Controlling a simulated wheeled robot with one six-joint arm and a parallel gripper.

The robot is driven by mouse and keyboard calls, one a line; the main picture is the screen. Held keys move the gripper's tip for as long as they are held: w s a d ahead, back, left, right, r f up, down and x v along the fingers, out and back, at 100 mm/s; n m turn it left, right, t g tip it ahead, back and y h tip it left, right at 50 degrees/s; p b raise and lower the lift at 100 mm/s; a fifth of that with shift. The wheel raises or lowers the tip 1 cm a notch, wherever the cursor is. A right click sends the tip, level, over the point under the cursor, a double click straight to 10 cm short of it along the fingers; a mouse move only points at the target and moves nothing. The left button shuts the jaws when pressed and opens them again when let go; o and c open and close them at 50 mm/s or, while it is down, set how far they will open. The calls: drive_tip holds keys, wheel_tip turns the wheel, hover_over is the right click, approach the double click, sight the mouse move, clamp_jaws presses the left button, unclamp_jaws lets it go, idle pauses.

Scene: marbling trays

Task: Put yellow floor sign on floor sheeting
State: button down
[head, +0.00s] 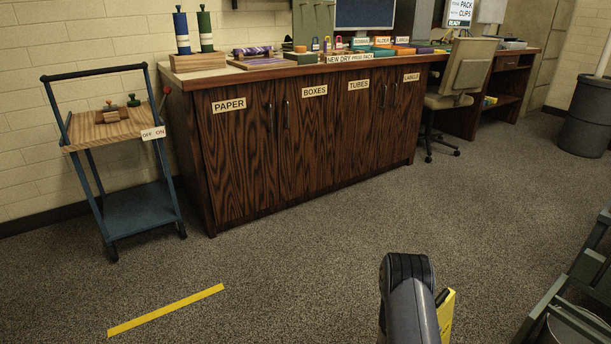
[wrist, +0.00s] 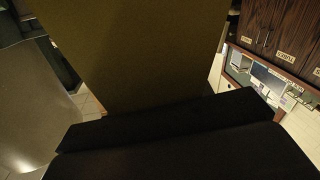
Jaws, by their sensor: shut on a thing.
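The yellow floor sign (head: 446,316) shows in the head view as a narrow yellow strip beside the end of my arm; most of it is hidden behind the arm. In the wrist view, its broad dark-yellow face (wrist: 130,55) fills the upper middle, close to the camera. My gripper (wrist: 170,130) shows there as wide black bars across the bottom, shut on the sign. The sign is held off the floor, over the carpet. I cannot make out the floor sheeting in either view.
A wooden cabinet (head: 300,130) stands along the wall, with a blue cart (head: 135,210) at its left. A yellow tape line (head: 165,310) marks the carpet. A chair (head: 455,85), grey bin (head: 588,115) and green-grey frame (head: 570,290) are at right. The middle carpet is clear.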

drive_tip(key=w+a+r+n+t+y+p, duration=0.1)
drive_tip(key=w+a+r+n+t+y, duration=0.15)
drive_tip(key=a+r+n+y, duration=0.6)
drive_tip(key=w+a+r+n+t+y, duration=0.2)
drive_tip(key=a+r+t+y, duration=0.3)
drive_tip(key=a, duration=0.8)
drive_tip(key=s+r+p, duration=0.2)
drive_tip(key=r+p, duration=1.7)
drive_tip(key=r, duration=0.1)
drive_tip(key=s+r+p, duration=0.2)
drive_tip(key=r+p, duration=1.6)
drive_tip(key=r, duration=0.2)
drive_tip(key=s+f, duration=0.4)
drive_tip(key=f, duration=0.1)
drive_tip(key=shift+s+g, duration=0.4)
drive_tip(key=shift+g, duration=0.05)
drive_tip(key=shift+m+y, duration=0.25)
drive_tip(key=shift+d, duration=0.2)
